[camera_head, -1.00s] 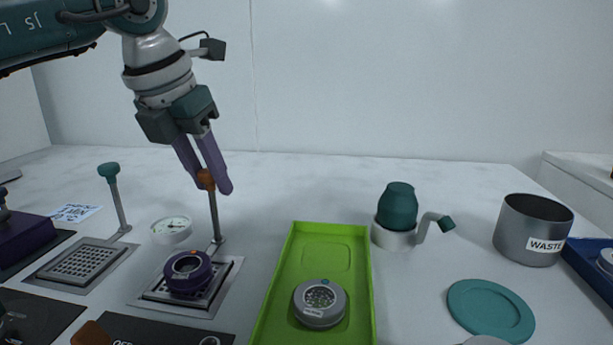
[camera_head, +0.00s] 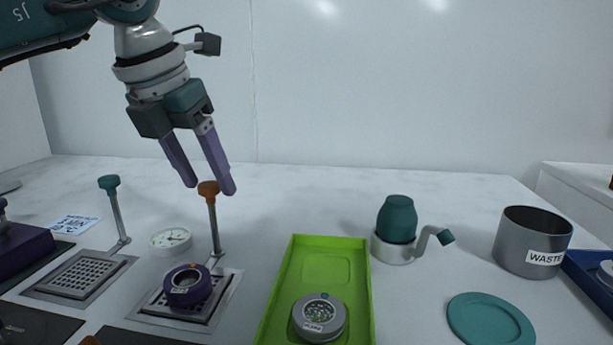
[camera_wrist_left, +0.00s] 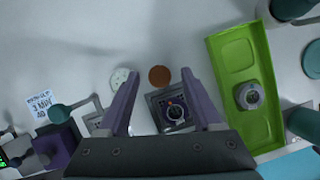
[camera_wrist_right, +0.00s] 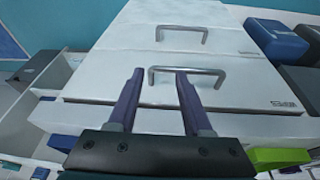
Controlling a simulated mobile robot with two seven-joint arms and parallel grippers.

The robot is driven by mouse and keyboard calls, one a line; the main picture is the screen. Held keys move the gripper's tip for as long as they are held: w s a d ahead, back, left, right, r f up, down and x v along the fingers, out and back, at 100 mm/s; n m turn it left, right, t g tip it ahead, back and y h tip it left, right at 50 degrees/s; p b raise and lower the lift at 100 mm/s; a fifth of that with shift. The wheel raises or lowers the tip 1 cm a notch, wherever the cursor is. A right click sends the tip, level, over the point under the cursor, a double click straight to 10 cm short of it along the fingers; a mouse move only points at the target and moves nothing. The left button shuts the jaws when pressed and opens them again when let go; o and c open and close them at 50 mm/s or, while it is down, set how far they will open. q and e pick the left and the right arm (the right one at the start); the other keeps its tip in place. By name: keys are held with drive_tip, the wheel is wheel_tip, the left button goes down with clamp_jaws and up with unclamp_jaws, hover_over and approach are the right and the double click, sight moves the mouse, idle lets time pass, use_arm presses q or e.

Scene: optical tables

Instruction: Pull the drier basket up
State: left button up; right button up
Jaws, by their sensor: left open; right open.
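The drier basket's orange knob (camera_head: 208,188) tops a thin upright metal rod (camera_head: 214,225) rising from the back of a square metal grate (camera_head: 225,290). A purple ring-shaped holder (camera_head: 188,287) sits on that grate and also shows in the left wrist view (camera_wrist_left: 176,112). My left gripper (camera_head: 209,189) is open, pointing down, its fingertips either side of the knob with gaps. In the left wrist view the orange knob (camera_wrist_left: 159,76) lies between the fingertips. My right gripper (camera_wrist_right: 160,72) is open and empty, before a drawer handle (camera_wrist_right: 187,73).
A similar grate (camera_head: 80,275) with a teal-knobbed rod (camera_head: 110,183) stands left. A round dial (camera_head: 171,241) lies between. A green tray (camera_head: 362,290) holding a grey round container (camera_head: 319,317) is right. Further right are a teal-topped white vessel (camera_head: 397,220) and a waste bin (camera_head: 533,240).

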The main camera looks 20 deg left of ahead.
use_arm(q)
drive_tip(key=v, duration=0.8)
